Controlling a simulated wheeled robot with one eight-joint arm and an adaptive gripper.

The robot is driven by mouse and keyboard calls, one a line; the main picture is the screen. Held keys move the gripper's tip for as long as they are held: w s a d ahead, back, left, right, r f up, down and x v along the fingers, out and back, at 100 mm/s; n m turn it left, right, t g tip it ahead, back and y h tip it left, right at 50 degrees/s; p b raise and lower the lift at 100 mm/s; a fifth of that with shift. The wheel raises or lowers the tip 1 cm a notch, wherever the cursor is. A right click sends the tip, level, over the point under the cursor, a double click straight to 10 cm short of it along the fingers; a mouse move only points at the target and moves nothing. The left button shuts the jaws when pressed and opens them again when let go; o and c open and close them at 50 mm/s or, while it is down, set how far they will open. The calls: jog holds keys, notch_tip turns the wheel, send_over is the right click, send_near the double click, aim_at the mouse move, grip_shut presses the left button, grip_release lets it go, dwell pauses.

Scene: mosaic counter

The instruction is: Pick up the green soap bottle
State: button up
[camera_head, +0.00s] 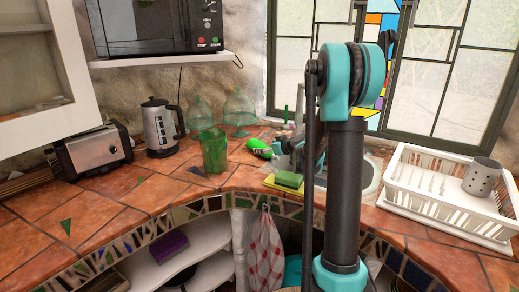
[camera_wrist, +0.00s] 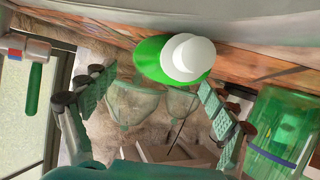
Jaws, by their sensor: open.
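The green soap bottle (camera_head: 257,146) appears to lie on its side on the tiled counter, just left of my gripper, near the sink. In the wrist view the bottle (camera_wrist: 150,62) shows its white round cap towards the camera, at the top middle. My gripper (camera_wrist: 154,82) is open, with one finger on each side of the picture and the bottle between and above them in the image. No contact with the bottle is visible. In the head view my gripper (camera_head: 284,147) is partly hidden by my arm.
A green glass (camera_head: 214,150) stands left of the bottle; it also shows in the wrist view (camera_wrist: 279,135). Glass domes (camera_head: 239,107) stand behind. A yellow-green sponge (camera_head: 286,182) lies in front. A white dish rack (camera_head: 440,196) holds a grey cup. A kettle (camera_head: 159,128) and toaster (camera_head: 94,150) are left.

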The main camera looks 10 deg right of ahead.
aim_at(264, 146)
jog(key=x, duration=0.3)
jog(key=shift+w+a+f, duration=0.2)
jog(key=shift+a, duration=0.15)
jog(key=shift+c, duration=0.3)
jog(key=c, duration=1.5)
jog(key=shift+r, duration=0.1)
